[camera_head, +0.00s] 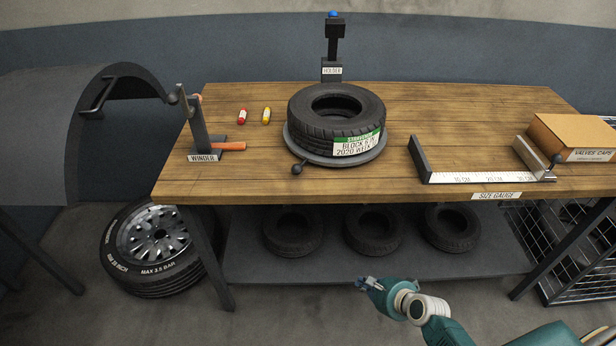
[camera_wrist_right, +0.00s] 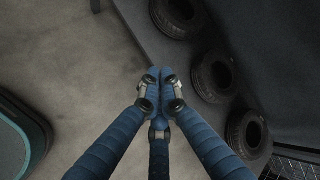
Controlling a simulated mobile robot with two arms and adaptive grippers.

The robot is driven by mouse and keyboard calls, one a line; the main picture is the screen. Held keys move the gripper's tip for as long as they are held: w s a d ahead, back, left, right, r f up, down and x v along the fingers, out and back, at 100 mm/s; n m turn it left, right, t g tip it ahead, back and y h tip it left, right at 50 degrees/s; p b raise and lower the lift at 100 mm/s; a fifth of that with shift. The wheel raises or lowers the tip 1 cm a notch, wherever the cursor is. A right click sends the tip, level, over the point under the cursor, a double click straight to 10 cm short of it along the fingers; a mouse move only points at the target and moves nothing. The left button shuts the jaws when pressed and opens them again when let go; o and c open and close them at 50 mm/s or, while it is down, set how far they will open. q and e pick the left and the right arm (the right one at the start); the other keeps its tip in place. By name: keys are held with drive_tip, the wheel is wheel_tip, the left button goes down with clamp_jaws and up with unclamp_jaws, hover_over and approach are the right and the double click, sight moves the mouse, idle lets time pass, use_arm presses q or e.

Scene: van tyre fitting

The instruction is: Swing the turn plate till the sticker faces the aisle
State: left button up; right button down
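The turn plate (camera_head: 318,159) is a round dark grey disc on the wooden bench, with a black ball knob (camera_head: 297,169) at its front left. A black tyre (camera_head: 310,122) lies flat on it. A white and green sticker (camera_head: 357,144) reading "BLOCK 5, 2020 WEEK" is on the tyre's side, turned to the front and somewhat right. My right gripper (camera_head: 368,284) is below and in front of the bench, apart from the plate. In the right wrist view its blue fingers (camera_wrist_right: 160,78) meet with nothing seen between them. My left gripper is out of view.
On the bench are a winder (camera_head: 203,135), red (camera_head: 242,116) and yellow (camera_head: 266,115) pieces, a holder (camera_head: 332,70), a size gauge (camera_head: 485,177) and a valve caps box (camera_head: 570,138). Tyres lie on the lower shelf (camera_head: 330,268). A wheel (camera_head: 152,248) leans at left.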

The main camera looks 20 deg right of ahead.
drive_tip(key=w+a+r+m+t+y, duration=0.1)
drive_tip(key=w+r+m+t, duration=0.2)
drive_tip(key=r, duration=0.5)
drive_tip(key=w+r+m+y, duration=0.1)
drive_tip(key=w+r+m, duration=0.25)
drive_tip(key=r, duration=0.45)
drive_tip(key=m+t+y, duration=0.2)
drive_tip(key=m+y, duration=0.1)
approach(297, 171)
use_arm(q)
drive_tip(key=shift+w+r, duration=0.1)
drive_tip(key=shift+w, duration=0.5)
use_arm(e)
drive_tip(key=x, duration=0.6)
drive_tip(key=shift+w+a+f, duration=0.1)
drive_tip(key=shift+w+f, duration=0.15)
drive_tip(key=shift+w, duration=0.1)
use_arm(q)
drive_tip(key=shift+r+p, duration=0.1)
drive_tip(key=shift+p, duration=0.2)
